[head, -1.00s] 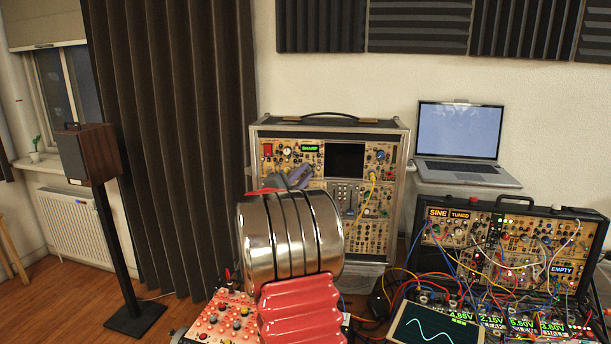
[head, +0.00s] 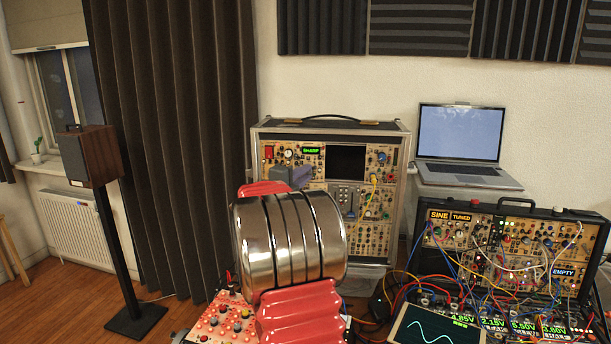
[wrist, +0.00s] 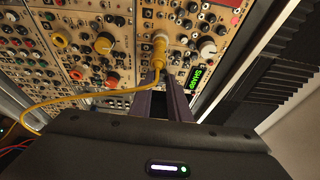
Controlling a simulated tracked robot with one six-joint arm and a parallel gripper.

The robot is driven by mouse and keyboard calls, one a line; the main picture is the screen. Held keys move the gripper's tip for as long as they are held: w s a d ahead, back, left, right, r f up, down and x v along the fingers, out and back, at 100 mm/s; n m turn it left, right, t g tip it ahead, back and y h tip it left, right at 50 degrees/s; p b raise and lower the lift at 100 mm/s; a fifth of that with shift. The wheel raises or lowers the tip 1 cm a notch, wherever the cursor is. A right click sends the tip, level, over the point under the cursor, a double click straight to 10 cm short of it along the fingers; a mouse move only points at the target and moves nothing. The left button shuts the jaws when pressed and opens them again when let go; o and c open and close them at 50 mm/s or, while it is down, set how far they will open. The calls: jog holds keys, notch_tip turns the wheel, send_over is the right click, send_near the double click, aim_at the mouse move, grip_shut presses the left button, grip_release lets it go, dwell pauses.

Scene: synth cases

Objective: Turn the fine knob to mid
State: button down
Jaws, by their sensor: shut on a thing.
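The fine knob (wrist: 160,42), pale with an orange tint, stands on the tan panel of the case (head: 333,123). My gripper (wrist: 161,70) has its two dark fingers closed at this knob in the wrist view. The knob's pointer and label cannot be read. A small green display (wrist: 197,76) beside it reads SHARP, and it also shows in the head view (head: 311,150). In the head view my gripper (head: 302,176) is a grey shape before the panel, just below that display. The knob is hidden there behind my gripper and arm.
A yellow cable (wrist: 75,101) crosses the panel left of my fingers in the wrist view. Other knobs crowd round, including an orange one (wrist: 104,43) and a white one (wrist: 207,47). A laptop (head: 460,135) and a cabled case (head: 505,240) stand at the right.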

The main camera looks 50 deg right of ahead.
jog(key=shift+w+a+f, duration=0.15)
jog(key=shift+w, duration=0.05)
jog(key=c, duration=1.9)
grip_release()
jog(key=shift+o, duration=1.2)
jog(key=shift+s, duration=0.1)
jog(key=s+a, duration=0.2)
jog(key=a, duration=1.1)
jog(key=shift+a+f, duration=0.2)
jog(key=shift+a, duration=0.05)
